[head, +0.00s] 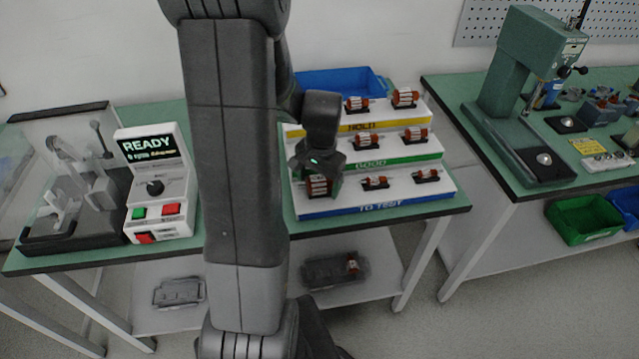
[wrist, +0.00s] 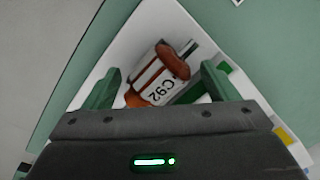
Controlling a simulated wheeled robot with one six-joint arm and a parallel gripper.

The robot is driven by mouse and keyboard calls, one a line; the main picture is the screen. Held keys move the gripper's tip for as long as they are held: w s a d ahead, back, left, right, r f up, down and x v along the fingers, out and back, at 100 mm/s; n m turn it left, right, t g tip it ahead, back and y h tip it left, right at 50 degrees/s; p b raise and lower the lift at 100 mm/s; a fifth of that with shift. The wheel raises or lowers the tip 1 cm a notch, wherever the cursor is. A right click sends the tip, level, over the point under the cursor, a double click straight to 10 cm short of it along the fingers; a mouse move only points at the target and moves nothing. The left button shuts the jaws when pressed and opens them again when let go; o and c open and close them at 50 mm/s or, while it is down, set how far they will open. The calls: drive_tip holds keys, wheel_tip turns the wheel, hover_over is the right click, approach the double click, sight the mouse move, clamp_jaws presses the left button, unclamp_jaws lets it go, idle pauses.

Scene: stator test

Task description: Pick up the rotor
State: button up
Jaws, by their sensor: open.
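A rotor (wrist: 162,78) with copper-brown ends, a metal shaft and a white label reading "C92" lies between my open fingers in the wrist view. In the head view this rotor (head: 318,186) is at the left end of the lowest step, marked "TO TEST". My gripper (head: 324,165) is above it and partly hides it. In the wrist view my gripper (wrist: 158,88) has green fingers apart on either side of the rotor; I cannot tell whether they touch it. Two more rotors (head: 375,183) (head: 427,176) lie to the right on the same step.
The stepped rack (head: 400,203) also has "GOOD" and "HOLD" steps with rotors close behind my gripper. A blue bin (head: 340,80) is behind it. A tester (head: 157,185) showing "READY" stands left, beside a clear-covered fixture (head: 68,180). A press (head: 525,95) stands on the right bench.

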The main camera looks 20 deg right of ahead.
drive_tip(key=shift+c, duration=0.2)
drive_tip(key=c, duration=1.5)
drive_tip(key=shift+r, duration=0.1)
wheel_tip(320, 180, up, 10)
drive_tip(key=shift+r, duration=0.1)
wheel_tip(320, 180, up, 5)
drive_tip(key=p, duration=0.4)
hover_over(318, 178)
drive_tip(key=shift+w+f, duration=0.1)
drive_tip(key=shift+f, duration=0.1)
